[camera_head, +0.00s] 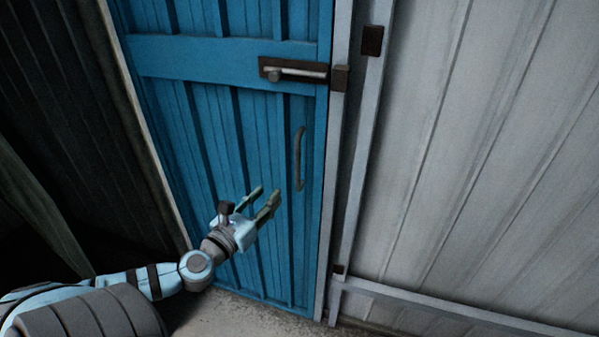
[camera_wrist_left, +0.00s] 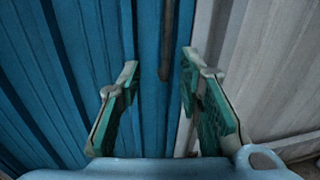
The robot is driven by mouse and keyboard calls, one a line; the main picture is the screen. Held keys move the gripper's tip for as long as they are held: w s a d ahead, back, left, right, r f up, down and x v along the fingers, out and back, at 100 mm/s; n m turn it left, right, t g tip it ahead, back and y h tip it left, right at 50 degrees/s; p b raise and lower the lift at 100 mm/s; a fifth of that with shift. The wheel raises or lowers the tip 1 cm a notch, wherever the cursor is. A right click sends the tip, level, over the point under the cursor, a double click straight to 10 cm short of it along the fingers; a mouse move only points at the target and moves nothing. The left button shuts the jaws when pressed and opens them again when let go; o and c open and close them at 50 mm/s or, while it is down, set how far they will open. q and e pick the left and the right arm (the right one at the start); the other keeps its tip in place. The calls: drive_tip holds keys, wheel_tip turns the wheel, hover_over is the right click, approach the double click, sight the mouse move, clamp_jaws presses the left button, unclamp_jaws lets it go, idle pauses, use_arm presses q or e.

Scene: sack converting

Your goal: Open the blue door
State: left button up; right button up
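The blue door (camera_head: 210,120) stands shut in its frame, with vertical planks and a cross rail. A slide bolt (camera_head: 292,71) sits on the rail at the upper right and reaches toward a brown keeper (camera_head: 339,78) on the frame. A vertical bar handle (camera_head: 299,158) is below the bolt; its lower part shows in the left wrist view (camera_wrist_left: 166,45). My left gripper (camera_head: 268,196) is open and empty, below and left of the handle and apart from it. In the left wrist view the handle lies ahead between the fingers. My right gripper is not in view.
A grey corrugated wall (camera_head: 480,150) with a pale post and a low rail (camera_head: 460,307) stands right of the door. Dark panels (camera_head: 60,110) are on the left. Bare concrete floor (camera_head: 235,318) shows below the door.

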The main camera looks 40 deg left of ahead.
sight(296, 165)
use_arm(q)
drive_tip(key=shift+m, duration=0.3)
drive_tip(key=w+p, duration=0.1)
drive_tip(key=w, duration=0.3)
drive_tip(key=w+r+p, duration=0.1)
drive_tip(key=w, duration=0.4)
drive_tip(key=w+a+p, duration=0.1)
drive_tip(key=w, duration=0.4)
drive_tip(key=shift+w+r+p, duration=0.15)
drive_tip(key=shift+w+p, duration=0.05)
drive_tip(key=shift+p, duration=0.15)
drive_tip(key=shift+a, duration=0.1)
clamp_jaws()
